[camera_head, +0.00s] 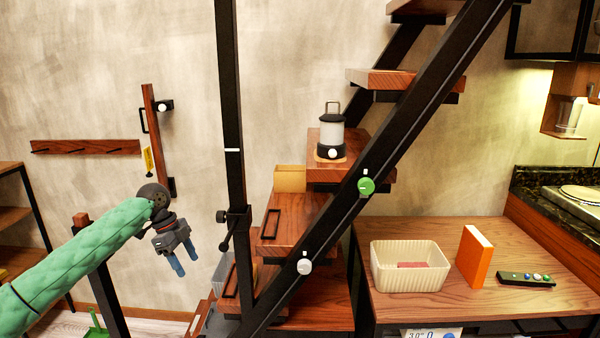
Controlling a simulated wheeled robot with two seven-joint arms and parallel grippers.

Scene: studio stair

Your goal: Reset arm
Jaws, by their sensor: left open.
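My left gripper (175,266) hangs in the air at the left of the view, at the end of my green-sleeved left arm (85,258). Its two blue fingers point down and are apart, with nothing between them. It is in front of the wall, to the left of the black stair post (232,150). My right gripper is not in view.
Wooden stairs (305,215) with a black stringer rise to the right, bearing a lantern (331,132). A table (390,304) at right holds a cream bin (408,279), an orange book (474,258) and a button panel (525,279). A wooden shelf (12,215) stands far left.

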